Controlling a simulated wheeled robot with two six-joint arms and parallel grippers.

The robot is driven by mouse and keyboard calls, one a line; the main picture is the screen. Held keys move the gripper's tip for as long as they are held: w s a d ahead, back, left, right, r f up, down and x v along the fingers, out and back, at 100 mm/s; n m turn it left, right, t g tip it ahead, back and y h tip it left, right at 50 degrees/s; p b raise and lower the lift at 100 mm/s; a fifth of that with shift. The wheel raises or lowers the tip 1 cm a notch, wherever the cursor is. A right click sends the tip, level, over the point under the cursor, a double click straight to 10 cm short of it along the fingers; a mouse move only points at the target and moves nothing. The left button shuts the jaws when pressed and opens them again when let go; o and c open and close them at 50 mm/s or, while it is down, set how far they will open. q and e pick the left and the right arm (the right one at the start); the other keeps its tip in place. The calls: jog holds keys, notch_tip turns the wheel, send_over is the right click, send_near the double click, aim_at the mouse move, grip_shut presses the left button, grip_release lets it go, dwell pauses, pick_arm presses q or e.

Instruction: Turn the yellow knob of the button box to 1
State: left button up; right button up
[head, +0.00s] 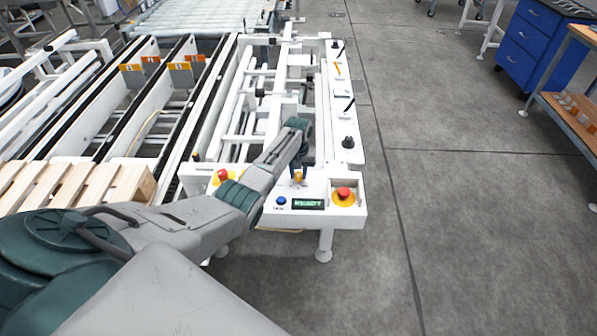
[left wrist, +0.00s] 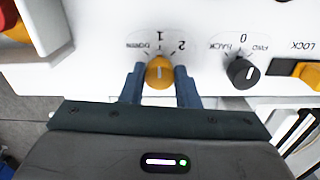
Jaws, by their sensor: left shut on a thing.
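The yellow knob (left wrist: 160,74) sits on the white panel of the button box (left wrist: 105,45), under the printed 1 in the left wrist view, with a 2 to its right and a small word to its left. Its pointer mark is too small to read for certain, but seems to face the 1. My left gripper (left wrist: 160,88) is shut on the knob, one blue finger on each side. In the head view the yellow knob (head: 298,177) shows on the button box (head: 327,182) at the end of my left arm. My right gripper is out of view.
A black knob (left wrist: 243,72) and a yellow lock switch (left wrist: 306,73) are to the right in the left wrist view.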

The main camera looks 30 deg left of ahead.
aim_at(298, 175)
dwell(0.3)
pick_arm(q)
jog(key=o, duration=1)
jog(key=shift+c, duration=0.2)
notch_tip(298, 175, up, 11)
jog(key=b, duration=0.1)
jog(key=shift+f, duration=0.1)
